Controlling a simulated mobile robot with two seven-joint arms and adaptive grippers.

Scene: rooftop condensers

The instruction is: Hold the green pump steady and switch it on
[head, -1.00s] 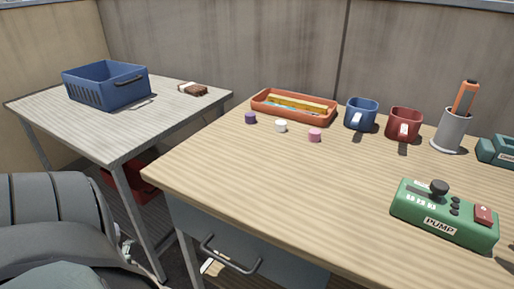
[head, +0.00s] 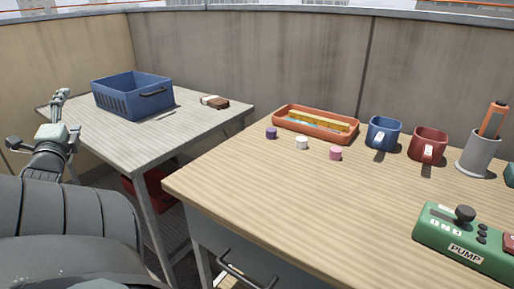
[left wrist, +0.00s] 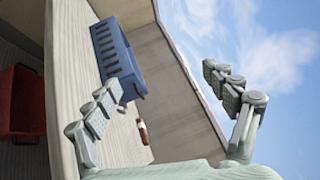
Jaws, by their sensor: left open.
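The green pump (head: 466,240) is a box marked "PUMP" at the right edge of the wooden table in the head view. It has a black knob, small black buttons and a red part that the picture edge cuts off. My left gripper (head: 36,120) is at the far left of the head view, raised beside the grey table and far from the pump. In the left wrist view its two fingers (left wrist: 165,105) are spread wide with nothing between them. My right gripper is not in view.
A blue basket (head: 133,96) and a small brown and white item (head: 215,102) are on the grey table (head: 150,140). The wooden table (head: 270,195) holds an orange tray (head: 281,125), several small caps, a blue mug (head: 383,134), a red mug (head: 428,145) and a grey holder (head: 478,155). Its front middle is clear.

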